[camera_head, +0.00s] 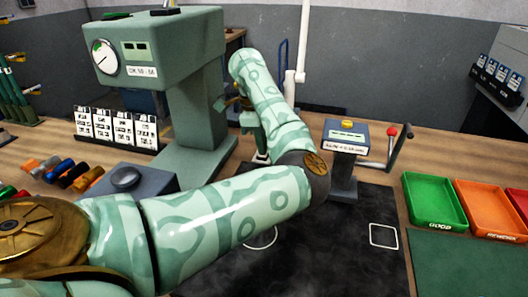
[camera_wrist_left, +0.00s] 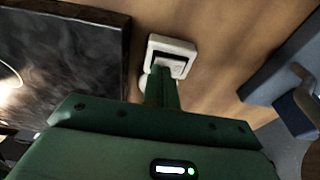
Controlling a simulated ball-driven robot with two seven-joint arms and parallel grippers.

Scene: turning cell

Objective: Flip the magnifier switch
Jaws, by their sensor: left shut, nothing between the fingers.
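The switch (camera_wrist_left: 172,52) is a small white box with a dark recess and a pale rocker, fixed on the wooden bench top in the left wrist view. My left gripper (camera_wrist_left: 166,76) is shut and empty, with its fingertips over the near part of the switch. I cannot tell whether they touch the rocker. In the head view my left gripper (camera_head: 260,148) points down behind my bent forearm, which hides much of it and the switch. A white jointed stand (camera_head: 297,75), perhaps the magnifier's, rises behind it. My right gripper is not in view.
A green press-like gauge machine (camera_head: 165,50) stands left of my forearm. A grey device with a red-knobbed lever (camera_head: 392,132) stands to the right. The green tray (camera_head: 432,222) and orange tray (camera_head: 487,228) are farther right. The dark mat (camera_head: 340,262) is partly clear.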

